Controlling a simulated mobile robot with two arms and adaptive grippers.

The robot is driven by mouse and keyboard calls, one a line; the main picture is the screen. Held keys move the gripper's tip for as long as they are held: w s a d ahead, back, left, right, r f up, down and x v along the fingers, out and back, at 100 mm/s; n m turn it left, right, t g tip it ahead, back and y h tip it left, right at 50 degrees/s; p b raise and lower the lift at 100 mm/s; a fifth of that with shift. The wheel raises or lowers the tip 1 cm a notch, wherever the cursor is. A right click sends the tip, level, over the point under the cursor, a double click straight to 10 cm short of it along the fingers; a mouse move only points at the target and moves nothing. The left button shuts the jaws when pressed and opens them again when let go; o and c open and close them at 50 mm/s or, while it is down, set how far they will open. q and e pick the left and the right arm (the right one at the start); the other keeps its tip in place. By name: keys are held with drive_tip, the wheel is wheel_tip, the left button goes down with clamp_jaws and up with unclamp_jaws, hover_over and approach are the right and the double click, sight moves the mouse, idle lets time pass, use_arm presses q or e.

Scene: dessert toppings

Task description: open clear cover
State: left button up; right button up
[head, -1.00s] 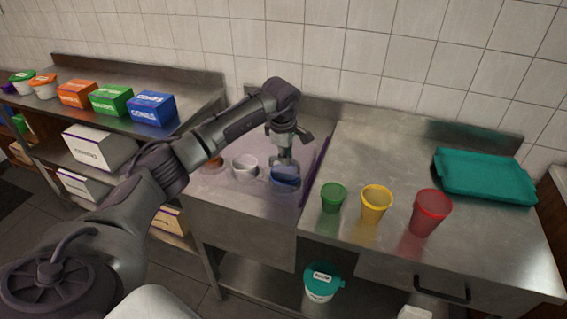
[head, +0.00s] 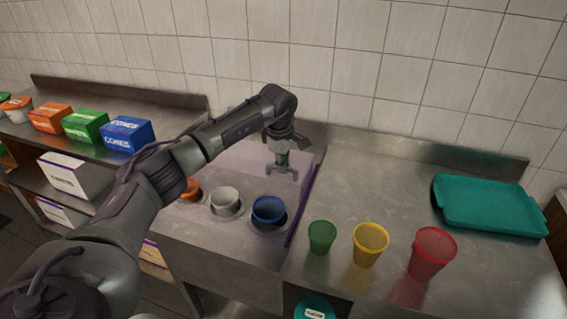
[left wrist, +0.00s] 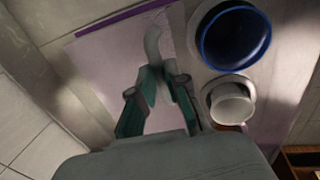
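The clear cover (head: 245,160) is a pinkish see-through panel lying over the back of the counter section that holds the cups. It also shows in the left wrist view (left wrist: 105,75), with a purple strip along one edge. My left gripper (head: 282,172) is at the cover, behind the cups. In the left wrist view my left gripper (left wrist: 157,76) has its fingertips close together around a pale curved piece that looks like the cover's handle. My right gripper is not in view.
Green (head: 321,237), yellow (head: 369,245) and red (head: 432,255) cups stand on the counter to the right. A teal tray (head: 489,204) lies behind them. Boxes, including a blue one (head: 128,134), stand on the left shelf. A tiled wall is behind.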

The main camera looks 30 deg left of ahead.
use_arm(q)
drive_tip(key=o, duration=0.4)
drive_tip(key=shift+o, duration=0.2)
drive_tip(key=shift+r, duration=0.2)
wheel_tip(320, 180, up, 11)
drive_tip(key=s, duration=0.2)
drive_tip(key=shift+s+d+r, duration=0.15)
drive_tip(key=shift+d+r, duration=0.05)
drive_tip(key=shift+d, duration=0.05)
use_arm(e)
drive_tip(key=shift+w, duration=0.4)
use_arm(q)
drive_tip(key=shift+f, duration=0.15)
